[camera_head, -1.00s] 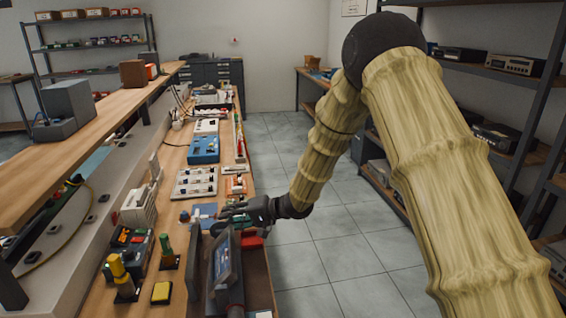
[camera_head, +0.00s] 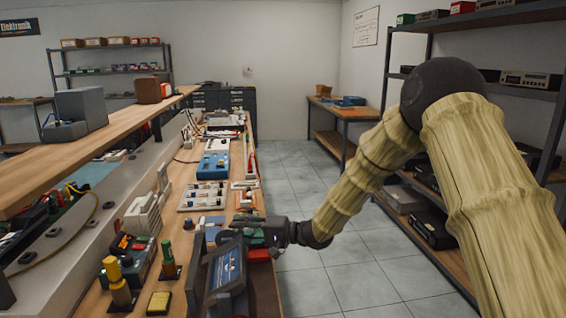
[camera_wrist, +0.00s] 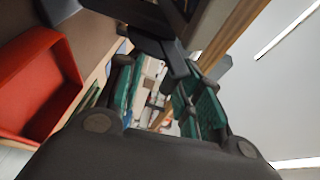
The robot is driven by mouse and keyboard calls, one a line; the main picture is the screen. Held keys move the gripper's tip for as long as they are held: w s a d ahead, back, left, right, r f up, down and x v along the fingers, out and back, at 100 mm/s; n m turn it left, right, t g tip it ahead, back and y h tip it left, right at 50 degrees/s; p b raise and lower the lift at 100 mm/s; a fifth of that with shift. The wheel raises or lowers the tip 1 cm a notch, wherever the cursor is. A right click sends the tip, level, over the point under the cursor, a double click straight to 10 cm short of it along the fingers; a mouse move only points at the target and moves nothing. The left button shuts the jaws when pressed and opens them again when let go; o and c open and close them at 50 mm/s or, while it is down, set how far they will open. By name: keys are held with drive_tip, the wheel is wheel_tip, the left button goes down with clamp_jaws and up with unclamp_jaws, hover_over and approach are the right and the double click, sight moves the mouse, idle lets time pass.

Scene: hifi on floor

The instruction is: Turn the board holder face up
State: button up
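My gripper (camera_head: 238,228) is over the right edge of the bench, pointing left, just beyond a dark framed unit with a tilted screen (camera_head: 226,268). In the wrist view its two fingers with teal inner pads (camera_wrist: 160,90) stand apart, with bench items visible between them. A dark angular frame (camera_wrist: 168,45) crosses in front of the fingertips in that view; it may be the board holder, but I cannot tell for sure. Whether it touches the fingers is unclear. In the head view the gripper and the screen unit partly hide that area.
A red open bin (camera_wrist: 38,85) is close beside the gripper. Yellow and green posts (camera_head: 118,285) stand at the near left of the bench. A blue box (camera_head: 213,165) and switch panels lie farther along. The floor aisle (camera_head: 310,215) at right is clear.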

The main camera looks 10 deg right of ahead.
drive_tip(key=shift+d+f+m+t+y+b, duration=0.1)
drive_tip(key=shift+f+m+t+y+b, duration=0.55)
drive_tip(key=shift+b, duration=1.75)
drive_tip(key=shift+d+f+m+t+y+b, duration=0.1)
drive_tip(key=shift+f+y+b, duration=0.2)
drive_tip(key=shift+y+b, duration=1.4)
